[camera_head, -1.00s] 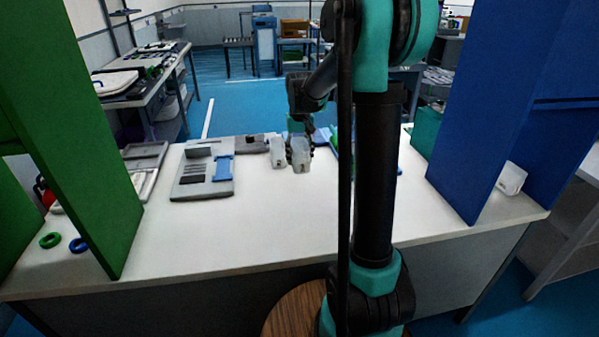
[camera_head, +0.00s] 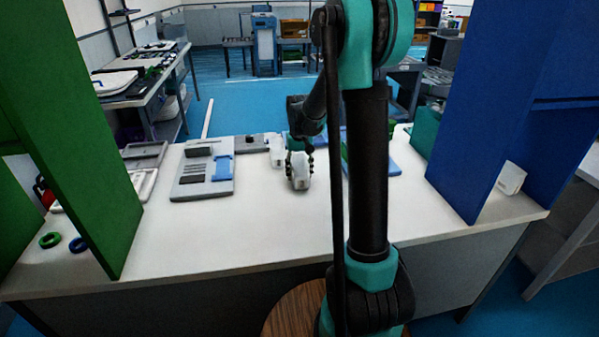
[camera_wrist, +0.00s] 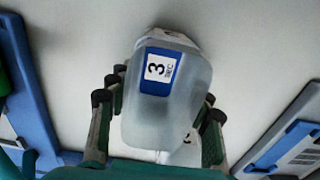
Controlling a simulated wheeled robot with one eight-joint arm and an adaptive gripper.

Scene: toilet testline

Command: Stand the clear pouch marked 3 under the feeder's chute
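The clear pouch marked 3 (camera_wrist: 170,95) is a frosted, box-like pouch with a blue-and-white label. In the wrist view it fills the middle between the dark fingers of my gripper (camera_wrist: 158,108). The fingers close on its two sides. In the head view my gripper (camera_head: 299,160) points down with the pouch (camera_head: 299,182) under it, over the white table; whether its base touches the table is unclear. A similar pale container (camera_head: 277,150) stands just behind and left; its marking is not readable. I cannot pick out the feeder or its chute with certainty.
A grey fixture plate (camera_head: 203,180) with a blue part lies left of the pouch. A blue tray (camera_head: 385,167) lies right, partly behind my arm. A green panel (camera_head: 85,150) and a blue panel (camera_head: 485,110) flank the table (camera_head: 240,235). The front middle is clear.

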